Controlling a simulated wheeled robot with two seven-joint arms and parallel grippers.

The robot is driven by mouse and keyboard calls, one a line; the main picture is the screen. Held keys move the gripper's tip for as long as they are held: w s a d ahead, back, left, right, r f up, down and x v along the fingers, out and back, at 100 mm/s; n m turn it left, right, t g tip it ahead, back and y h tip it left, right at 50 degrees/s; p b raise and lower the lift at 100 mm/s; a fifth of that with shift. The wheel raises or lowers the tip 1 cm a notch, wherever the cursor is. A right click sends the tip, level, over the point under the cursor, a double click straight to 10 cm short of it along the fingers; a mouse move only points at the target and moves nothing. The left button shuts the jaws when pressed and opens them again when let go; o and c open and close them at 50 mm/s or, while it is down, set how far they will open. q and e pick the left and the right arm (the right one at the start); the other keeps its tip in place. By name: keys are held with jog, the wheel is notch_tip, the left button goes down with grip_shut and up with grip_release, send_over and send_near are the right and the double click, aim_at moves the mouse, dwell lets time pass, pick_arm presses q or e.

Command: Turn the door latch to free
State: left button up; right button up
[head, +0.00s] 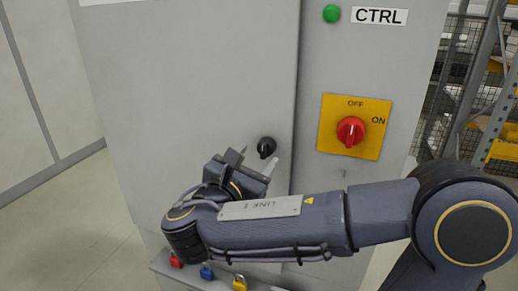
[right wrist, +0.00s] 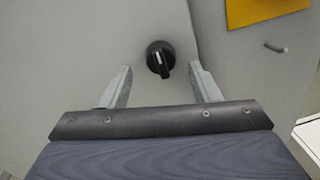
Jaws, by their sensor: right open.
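The door latch (head: 266,147) is a small black knob on the grey cabinet door, near the door's right edge. In the right wrist view the latch (right wrist: 160,59) shows a white mark on its handle, which points slightly off vertical. My right gripper (head: 254,162) is open, with its two fingers pointing at the door just below and around the latch. In the right wrist view the fingers of my right gripper (right wrist: 162,84) stand to the left and right of the latch, apart from it, with nothing between them. My left gripper is not in view.
A red rotary switch (head: 350,131) on a yellow plate marked OFF and ON sits right of the door. A green button (head: 331,13) is above it. Red (head: 175,261), blue (head: 207,271) and yellow (head: 239,283) padlocks sit on a ledge below. Shelving (head: 485,90) stands at right.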

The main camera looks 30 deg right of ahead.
aim_at(262, 153)
jog(key=shift+x, duration=1.75)
jog(key=shift+c, duration=0.2)
jog(key=c, duration=0.9)
